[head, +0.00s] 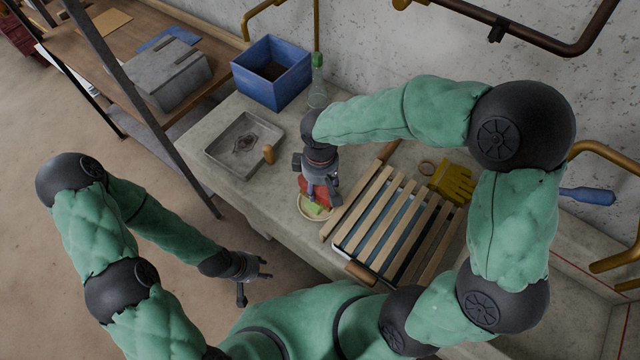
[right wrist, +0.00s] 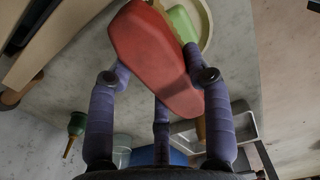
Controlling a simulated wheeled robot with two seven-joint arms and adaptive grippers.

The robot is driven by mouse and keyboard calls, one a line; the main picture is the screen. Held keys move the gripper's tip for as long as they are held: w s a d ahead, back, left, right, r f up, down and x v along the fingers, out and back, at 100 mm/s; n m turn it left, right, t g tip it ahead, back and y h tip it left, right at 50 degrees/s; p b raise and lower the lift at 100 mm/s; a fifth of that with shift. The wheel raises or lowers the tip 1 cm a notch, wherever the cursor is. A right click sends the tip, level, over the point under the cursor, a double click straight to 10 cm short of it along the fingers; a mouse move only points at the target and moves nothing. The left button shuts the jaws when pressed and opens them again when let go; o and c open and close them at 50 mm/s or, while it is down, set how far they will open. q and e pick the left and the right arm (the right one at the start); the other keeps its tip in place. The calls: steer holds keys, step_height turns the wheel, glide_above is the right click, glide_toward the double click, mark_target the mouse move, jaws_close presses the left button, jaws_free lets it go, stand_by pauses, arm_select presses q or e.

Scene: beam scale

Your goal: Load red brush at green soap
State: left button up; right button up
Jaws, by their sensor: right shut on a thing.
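The red brush (right wrist: 152,50) is between the fingers of my right gripper (right wrist: 157,68), which is shut on it. In the head view, the brush (head: 317,191) shows partly behind the gripper (head: 320,190). The green soap (head: 313,209) lies on a round cream dish (head: 303,214) near the table's front edge. In the right wrist view, the soap (right wrist: 184,22) shows just beside the brush, partly covered by it. I cannot tell whether brush and soap touch. My left gripper (head: 252,285) is open and empty, low in front of the table.
A slatted wooden rack (head: 390,222) stands right of the dish, close to my right gripper. A grey metal tray (head: 225,158), a blue bin (head: 268,88) and a green-topped bottle (head: 317,88) stand behind. Yellow gloves (head: 452,183) lie beyond the rack.

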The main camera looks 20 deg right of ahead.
steer(key=shift+f+b, duration=0.3)
steer(key=shift+f, duration=0.15)
stand_by(0.7)
steer(key=shift+s+f, duration=0.1)
steer(key=shift+f, duration=0.05)
stand_by(0.9)
steer(key=shift+r+p, duration=3)
steer(key=shift+r, duration=0.65)
